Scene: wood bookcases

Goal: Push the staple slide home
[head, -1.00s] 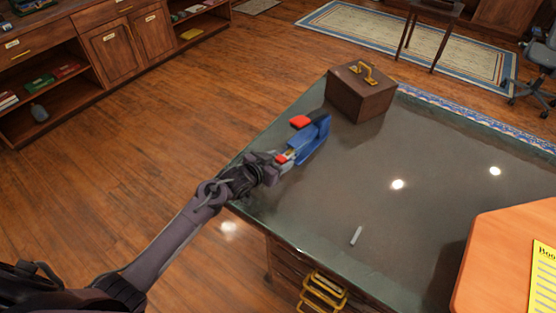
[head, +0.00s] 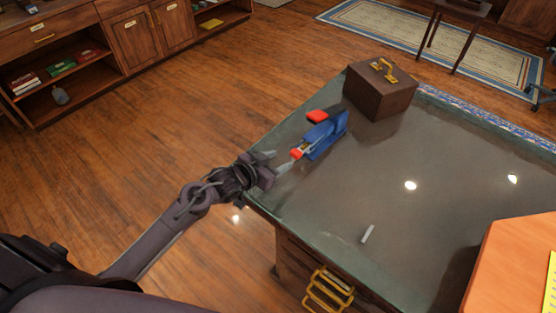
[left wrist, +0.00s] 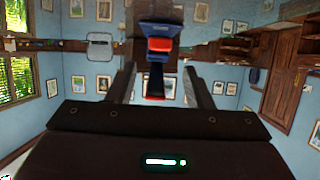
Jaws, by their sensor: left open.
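A blue stapler (head: 324,139) with a red-tipped upper part (head: 317,116) lies on the dark desk top near its left edge. The staple slide's red end (head: 296,153) shows at the stapler's near end, facing my left gripper. My left gripper (head: 276,161) is open just short of that red end, with nothing seen held. In the left wrist view the stapler (left wrist: 160,28) shows ahead, centred between the two spread fingers (left wrist: 160,88). My right gripper is out of view.
A small grey strip (head: 367,234) lies on the desk (head: 350,190). A brown box with a brass handle (head: 381,91) stands behind the stapler. An orange-topped object (head: 515,265) is at right.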

